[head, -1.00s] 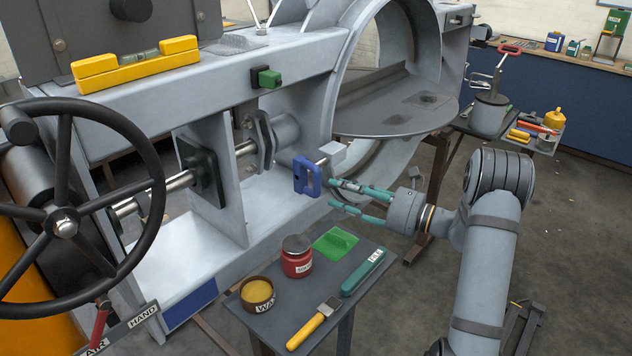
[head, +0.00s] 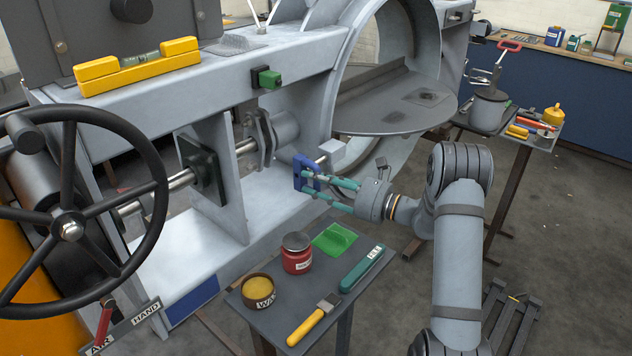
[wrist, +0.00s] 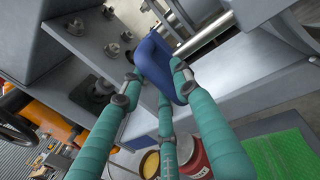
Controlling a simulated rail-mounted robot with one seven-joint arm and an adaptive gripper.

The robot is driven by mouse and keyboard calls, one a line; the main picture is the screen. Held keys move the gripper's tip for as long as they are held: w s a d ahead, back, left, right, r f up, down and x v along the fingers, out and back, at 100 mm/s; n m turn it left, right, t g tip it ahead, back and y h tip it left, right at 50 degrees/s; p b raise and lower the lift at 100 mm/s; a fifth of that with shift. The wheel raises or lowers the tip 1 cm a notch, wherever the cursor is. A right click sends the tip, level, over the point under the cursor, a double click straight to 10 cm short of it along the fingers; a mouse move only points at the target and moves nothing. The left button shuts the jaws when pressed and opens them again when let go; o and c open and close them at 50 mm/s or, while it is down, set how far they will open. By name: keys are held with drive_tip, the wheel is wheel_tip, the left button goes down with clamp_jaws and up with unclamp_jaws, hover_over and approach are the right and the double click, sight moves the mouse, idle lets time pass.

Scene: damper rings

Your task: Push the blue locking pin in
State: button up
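The locking pin's blue loop-shaped handle (head: 303,168) stands out in front of the grey frame, left of a pale square block (head: 332,154). My gripper (head: 314,186) has teal jointed fingers and is at the handle from the right. In the wrist view the blue handle (wrist: 160,58) is upright and slightly tilted, between the spread fingertips of my gripper (wrist: 157,84). The fingers look open around its lower part and overlap its edges. Whether they touch it is unclear. The pin's shaft and hole are not clearly visible.
Below is a small table (head: 262,318) with a red jar (head: 297,256), wax tin (head: 258,291), green pad (head: 335,239), teal-handled tool (head: 362,268) and yellow-handled brush (head: 312,322). A black handwheel (head: 70,230) is at the left. The grey frame (head: 225,225) surrounds the work space.

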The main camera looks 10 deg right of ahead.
drive_tip(key=c, duration=0.6)
clamp_jaws()
